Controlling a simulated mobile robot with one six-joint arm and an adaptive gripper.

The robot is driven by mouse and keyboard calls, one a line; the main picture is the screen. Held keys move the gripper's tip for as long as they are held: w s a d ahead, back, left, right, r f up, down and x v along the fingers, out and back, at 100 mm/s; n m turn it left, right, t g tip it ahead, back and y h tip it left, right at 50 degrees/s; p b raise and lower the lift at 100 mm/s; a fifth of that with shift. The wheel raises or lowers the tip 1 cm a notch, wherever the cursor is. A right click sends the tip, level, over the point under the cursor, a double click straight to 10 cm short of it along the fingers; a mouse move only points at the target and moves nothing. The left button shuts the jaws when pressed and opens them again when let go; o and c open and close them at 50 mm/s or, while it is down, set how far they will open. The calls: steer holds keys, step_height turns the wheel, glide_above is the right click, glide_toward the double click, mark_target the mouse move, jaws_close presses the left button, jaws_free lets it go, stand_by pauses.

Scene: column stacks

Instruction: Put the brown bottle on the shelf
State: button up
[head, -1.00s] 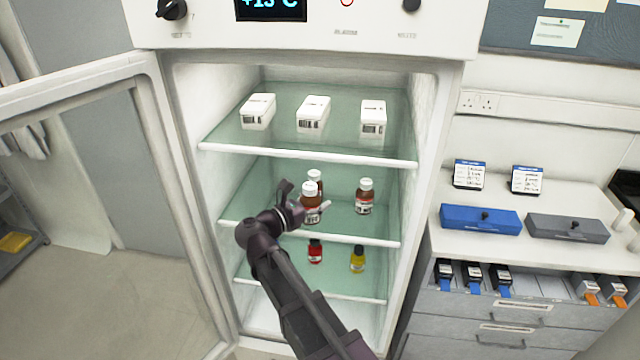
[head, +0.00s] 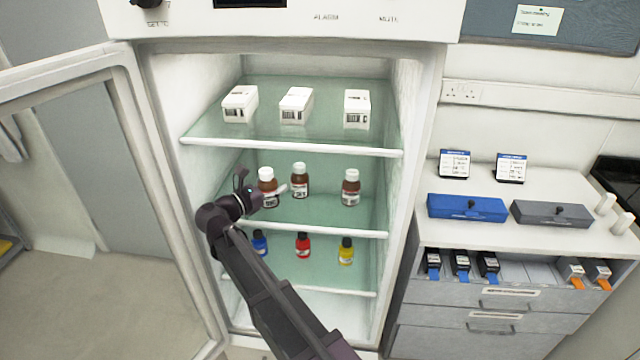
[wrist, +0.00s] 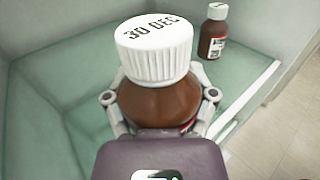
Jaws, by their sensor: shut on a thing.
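My gripper (head: 262,198) is shut on a brown bottle (head: 267,181) with a white cap, at the left part of the middle shelf (head: 335,229). In the wrist view, the held bottle (wrist: 160,100) stands upright between the fingers, and its cap reads "30 DEC". I cannot tell whether its base touches the shelf. Two other brown bottles with white caps are on the same shelf, one in the middle (head: 300,182) and one at the right (head: 350,190). One brown bottle (wrist: 213,32) also shows in the wrist view.
The upper shelf (head: 290,147) holds three white boxes (head: 295,104). The lower shelf holds blue (head: 260,243), red (head: 303,246) and yellow (head: 346,252) small bottles. The cabinet door (head: 130,190) stands open at the left. A counter with blue (head: 466,208) and grey boxes is at the right.

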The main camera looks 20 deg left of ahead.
steer(key=w+d, duration=0.2)
steer(key=d, duration=0.1)
steer(key=w+d+f, duration=0.1)
steer(key=w+d, duration=0.2)
steer(key=d, duration=0.1)
steer(key=w+d+b, duration=0.1)
steer(key=w+d, duration=0.2)
steer(key=shift+w+d+f, duration=0.15)
steer(key=shift+w+d, duration=0.1)
steer(key=shift+d, duration=0.15)
steer(key=shift+w+d, duration=0.25)
steer(key=shift+d, duration=0.15)
steer(key=shift+w+d+f+b, duration=0.15)
steer(key=shift+f+b, duration=0.2)
steer(key=shift+b, duration=0.1)
steer(key=shift+f+b, duration=1.45)
steer(key=shift+f, duration=0.15)
steer(key=o, duration=1.2)
